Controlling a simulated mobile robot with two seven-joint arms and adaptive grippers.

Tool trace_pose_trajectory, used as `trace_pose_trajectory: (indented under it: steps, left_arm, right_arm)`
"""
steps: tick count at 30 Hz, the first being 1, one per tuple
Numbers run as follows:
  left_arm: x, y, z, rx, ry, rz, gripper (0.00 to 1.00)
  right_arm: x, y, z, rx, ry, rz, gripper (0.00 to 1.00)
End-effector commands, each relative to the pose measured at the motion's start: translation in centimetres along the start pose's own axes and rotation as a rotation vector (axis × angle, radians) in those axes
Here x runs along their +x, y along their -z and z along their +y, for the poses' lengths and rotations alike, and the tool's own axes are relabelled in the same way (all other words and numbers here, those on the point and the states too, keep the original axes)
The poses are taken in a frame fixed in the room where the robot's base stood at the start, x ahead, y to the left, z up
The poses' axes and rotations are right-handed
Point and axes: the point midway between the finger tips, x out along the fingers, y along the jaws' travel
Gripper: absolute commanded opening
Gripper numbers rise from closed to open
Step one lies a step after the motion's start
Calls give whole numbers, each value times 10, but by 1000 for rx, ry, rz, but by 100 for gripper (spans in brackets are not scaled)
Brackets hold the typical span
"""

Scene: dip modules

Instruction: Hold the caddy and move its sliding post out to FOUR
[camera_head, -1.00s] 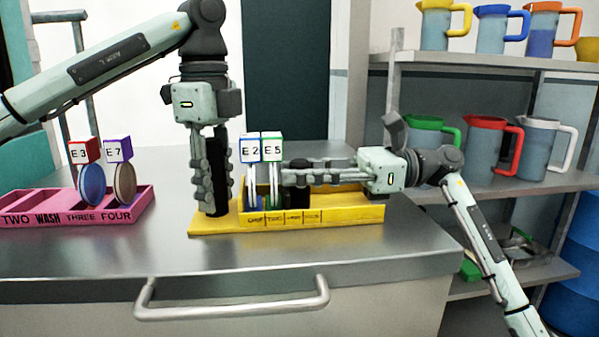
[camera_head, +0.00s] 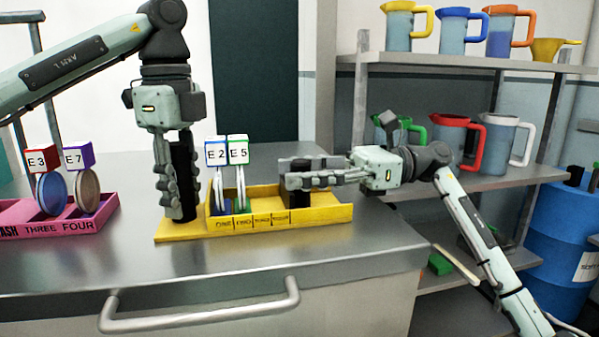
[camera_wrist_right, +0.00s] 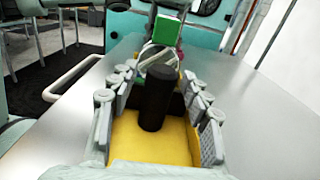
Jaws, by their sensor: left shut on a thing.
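The yellow caddy (camera_head: 333,214) lies on the steel counter, with slot labels ONE to FOUR along its front. My left gripper (camera_head: 178,210) points down, shut on the black upright handle (camera_head: 184,165) at the caddy's left end. The black sliding post (camera_head: 299,198) stands just right of the FOUR label. My right gripper (camera_head: 290,175) reaches in from the right, its fingers on either side of the post. In the right wrist view the post (camera_wrist_right: 157,100) stands between spread fingers with gaps. Modules E2 (camera_head: 217,155) and E5 (camera_head: 238,150) stand upright near ONE and TWO.
A pink caddy (camera_head: 98,220) with modules E3 (camera_head: 38,160) and E7 (camera_head: 79,158) stands at the left. Shelves (camera_head: 465,62) with jugs and a blue barrel (camera_head: 560,225) are at the right. The counter in front of the yellow caddy is clear.

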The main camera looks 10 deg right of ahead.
Motion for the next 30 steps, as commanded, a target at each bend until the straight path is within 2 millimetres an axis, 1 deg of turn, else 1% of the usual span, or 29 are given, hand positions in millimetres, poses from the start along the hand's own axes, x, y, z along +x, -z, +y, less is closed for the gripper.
trace_pose_trajectory:
  steps: [6, 8, 10, 14, 18, 21, 25, 30]
  left_arm:
    - [0, 0, 0, 0, 0, -1, 0]
    - [0, 0, 0, 0, 0, -1, 0]
    - [0, 0, 0, 0, 0, -1, 0]
    - [0, 0, 0, 0, 0, 0, 0]
    - [0, 0, 0, 0, 1, 0, 0]
    - [0, 0, 0, 0, 1, 0, 0]
    - [0, 0, 0, 0, 1, 0, 0]
    - [0, 0, 0, 1, 1, 0, 0]
  right_arm:
    - [-1, 0, 0, 0, 0, 0, 48]
    - [-4, 0, 0, 0, 0, 0, 48]
    - [-12, 0, 0, 1, 2, 1, 48]
    - [-36, 0, -1, 1, 4, 2, 48]
    - [-67, 0, -1, 1, 4, 1, 48]
    - [-87, 0, -1, 3, 3, 1, 48]
    - [-107, 0, -1, 1, 3, 1, 48]
    - [-119, 0, 0, 0, 0, -1, 48]
